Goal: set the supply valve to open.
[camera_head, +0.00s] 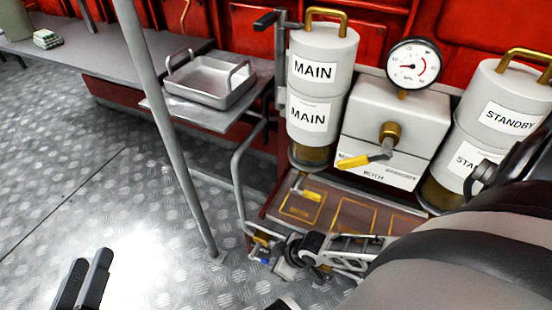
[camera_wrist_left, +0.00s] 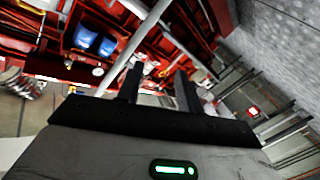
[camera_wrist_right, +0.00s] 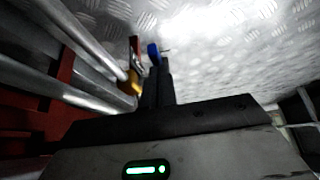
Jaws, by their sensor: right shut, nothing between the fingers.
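A small brass and yellow fitting with a blue handle (camera_head: 265,260) sits low beside the grey pipe, under the filter stand. In the right wrist view the blue handle (camera_wrist_right: 154,52) shows just beyond my fingertips, with a yellow part (camera_wrist_right: 133,82) and a red part to its left. I cannot read a label marking it as the supply valve. My right gripper (camera_wrist_right: 163,68) is shut and empty, close to the blue handle; contact cannot be told. A yellow lever (camera_head: 367,159) on the central box points left. My left gripper (camera_head: 88,264) is open and empty over the floor.
MAIN (camera_head: 322,90) and STANDBY (camera_head: 505,110) canisters flank the box, with a gauge (camera_head: 413,65) above. A grey pole (camera_head: 165,120) stands between my grippers. A metal tray (camera_head: 210,80) sits on a shelf. The floor at left is clear.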

